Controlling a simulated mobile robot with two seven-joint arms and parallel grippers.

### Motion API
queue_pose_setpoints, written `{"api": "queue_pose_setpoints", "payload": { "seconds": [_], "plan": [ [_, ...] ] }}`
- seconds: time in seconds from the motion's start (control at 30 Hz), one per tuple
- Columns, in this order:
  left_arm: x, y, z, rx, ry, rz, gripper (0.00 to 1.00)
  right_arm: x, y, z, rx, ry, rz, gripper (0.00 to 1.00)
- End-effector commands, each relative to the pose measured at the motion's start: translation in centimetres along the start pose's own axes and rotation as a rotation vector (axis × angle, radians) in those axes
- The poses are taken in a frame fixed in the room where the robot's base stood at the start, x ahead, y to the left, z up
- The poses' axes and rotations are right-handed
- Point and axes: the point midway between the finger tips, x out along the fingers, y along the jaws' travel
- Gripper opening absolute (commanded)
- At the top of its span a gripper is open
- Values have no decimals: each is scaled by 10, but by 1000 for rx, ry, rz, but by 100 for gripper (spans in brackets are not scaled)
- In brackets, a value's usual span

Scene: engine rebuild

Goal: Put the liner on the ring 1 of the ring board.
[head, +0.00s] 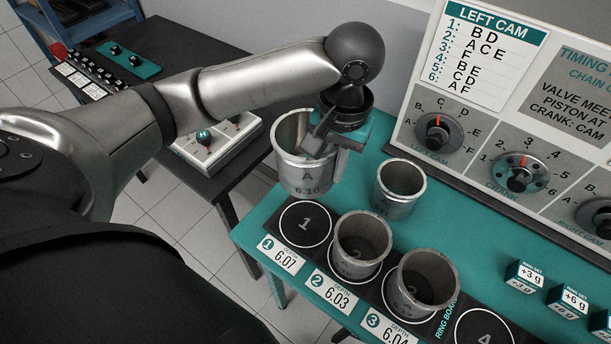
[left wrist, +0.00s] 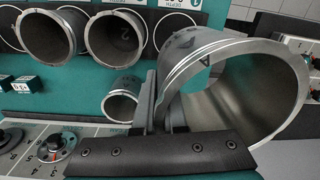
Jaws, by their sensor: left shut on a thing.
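My left gripper (head: 318,148) is shut on the wall of a metal liner (head: 305,178) marked A and 6.10. It holds the liner roughly upright, up and behind the empty ring 1 (head: 306,224) of the ring board (head: 378,286). In the left wrist view the held liner (left wrist: 215,62) fills the right side, with the gripper (left wrist: 163,110) on its rim. Liners stand on ring 2 (head: 362,244) and ring 3 (head: 425,278). Ring 4 (head: 484,328) shows no liner. My right gripper is not in view.
Another liner (head: 399,187) stands on the teal bench behind the ring board. A panel with dials (head: 520,172) rises along the back. Small weight boxes (head: 567,300) sit at the right. A dark table with a white control box (head: 217,143) stands at the left, across a gap.

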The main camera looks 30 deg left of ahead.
Motion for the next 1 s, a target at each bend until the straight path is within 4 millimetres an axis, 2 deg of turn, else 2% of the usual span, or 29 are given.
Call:
{"api": "queue_pose_setpoints", "payload": {
  "seconds": [0.03, 0.1, 0.27, 0.37, 0.73, 0.9, 1.0],
  "plan": [
    [-7, 0, 1, -6, -4, -2, 0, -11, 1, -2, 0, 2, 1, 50],
    [-8, -2, 0, -13, -5, -5, 0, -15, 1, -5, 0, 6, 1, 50],
    [0, -3, 0, -22, -7, -10, 0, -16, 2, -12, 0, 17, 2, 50],
    [21, -3, 1, -22, -10, -13, 0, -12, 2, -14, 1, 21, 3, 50],
    [117, 1, 2, -20, -9, -13, 0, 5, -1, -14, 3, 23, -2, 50],
    [144, 2, 1, -19, -6, -11, 0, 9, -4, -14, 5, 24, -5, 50],
    [151, 2, 1, -20, -5, -10, 0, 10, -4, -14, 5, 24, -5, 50]
  ]
}}
